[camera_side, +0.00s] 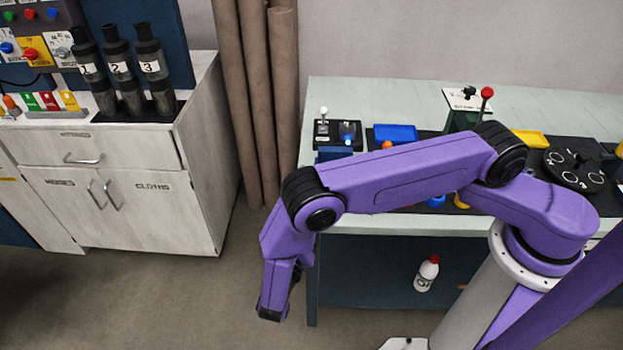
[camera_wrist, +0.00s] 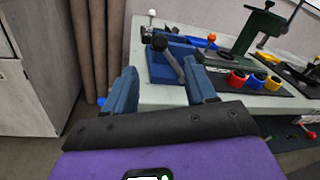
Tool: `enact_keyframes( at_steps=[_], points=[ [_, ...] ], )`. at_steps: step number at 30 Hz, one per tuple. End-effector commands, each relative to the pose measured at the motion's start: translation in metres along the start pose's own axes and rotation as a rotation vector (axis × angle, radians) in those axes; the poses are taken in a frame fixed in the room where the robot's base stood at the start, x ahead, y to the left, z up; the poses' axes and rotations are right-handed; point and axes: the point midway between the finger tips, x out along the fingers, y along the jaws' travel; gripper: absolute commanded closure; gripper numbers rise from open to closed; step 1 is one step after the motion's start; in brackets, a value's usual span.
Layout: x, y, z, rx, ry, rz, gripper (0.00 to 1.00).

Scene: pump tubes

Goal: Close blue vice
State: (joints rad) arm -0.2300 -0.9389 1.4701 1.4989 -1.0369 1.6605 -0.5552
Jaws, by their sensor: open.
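The blue vice (camera_side: 334,153) sits at the left end of the pale workbench on a dark plate. A lever with a white knob (camera_side: 323,111) stands up at its back left. The blue vice also shows in the wrist view (camera_wrist: 160,72), ahead of my fingers, with a grey bar lying across it. My gripper (camera_wrist: 163,88) is open, with its two blue fingers apart and nothing seen between them. In the side view my gripper (camera_side: 271,306) hangs low in front of the bench's left end, clear of the vice. I cannot tell the vice's jaw gap.
A blue tray (camera_side: 396,134) and a green press with a red knob (camera_side: 487,93) stand right of the vice. Red, blue and yellow cups (camera_wrist: 254,80) line the bench's front. A bottle (camera_side: 427,273) stands below the bench. A white cabinet (camera_side: 120,190) is at left, with free floor between.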

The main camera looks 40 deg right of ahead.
Motion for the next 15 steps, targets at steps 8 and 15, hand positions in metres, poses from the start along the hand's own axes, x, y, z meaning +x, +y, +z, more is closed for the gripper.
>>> enact_keyframes(
  at_steps=[8,15],
  points=[
    [0.054,-0.001,0.000,0.001,0.003,-0.003,0.44],
    [0.098,-0.001,0.000,0.000,0.003,-0.003,0.44]
  ],
)
